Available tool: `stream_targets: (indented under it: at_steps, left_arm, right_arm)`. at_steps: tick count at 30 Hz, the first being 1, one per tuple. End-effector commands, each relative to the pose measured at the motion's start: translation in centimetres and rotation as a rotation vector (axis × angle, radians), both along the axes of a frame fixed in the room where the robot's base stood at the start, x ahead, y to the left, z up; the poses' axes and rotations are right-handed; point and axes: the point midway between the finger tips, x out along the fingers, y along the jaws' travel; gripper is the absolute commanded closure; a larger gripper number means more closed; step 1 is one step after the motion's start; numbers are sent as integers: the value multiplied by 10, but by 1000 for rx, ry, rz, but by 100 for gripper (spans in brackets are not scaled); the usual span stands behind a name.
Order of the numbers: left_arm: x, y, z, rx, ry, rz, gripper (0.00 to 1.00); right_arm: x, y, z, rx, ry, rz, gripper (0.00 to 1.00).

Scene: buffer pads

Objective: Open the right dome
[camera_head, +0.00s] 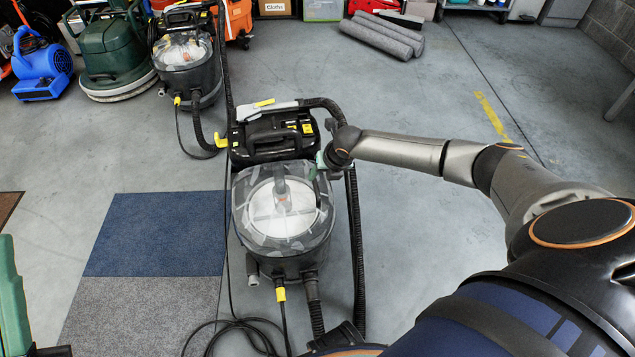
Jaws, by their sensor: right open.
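The right dome (262,228) is a clear cover, lying down over the round tank of the nearer carpet-cleaning machine (275,135). A white round part shows through it. My right arm comes in from the right, and its gripper (319,167) is at the dome's far right edge, beside the machine's black upper part. The gripper is open; its fingers are small and partly hidden, and I cannot tell whether they touch the dome. My left gripper is not in view. A second similar machine with a clear dome (182,50) stands farther back left.
Hoses (357,250) run along the machine's right side, and a cable (235,324) lies in front. Blue (155,235) and grey (135,315) mats lie left.

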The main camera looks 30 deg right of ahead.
Motion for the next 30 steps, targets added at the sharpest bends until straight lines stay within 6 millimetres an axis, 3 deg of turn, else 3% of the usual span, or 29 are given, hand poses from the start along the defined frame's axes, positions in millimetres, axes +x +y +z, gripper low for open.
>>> stream_targets:
  at_steps: [1,7,21,30]
  left_arm:
    - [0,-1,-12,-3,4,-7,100]
    - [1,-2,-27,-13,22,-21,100]
    - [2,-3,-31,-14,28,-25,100]
    - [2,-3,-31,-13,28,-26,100]
  right_arm:
    - [5,1,-15,2,0,-1,52]
    - [17,1,-39,1,0,-1,52]
    - [21,1,-46,1,0,1,53]
    - [21,1,-46,1,1,-1,86]
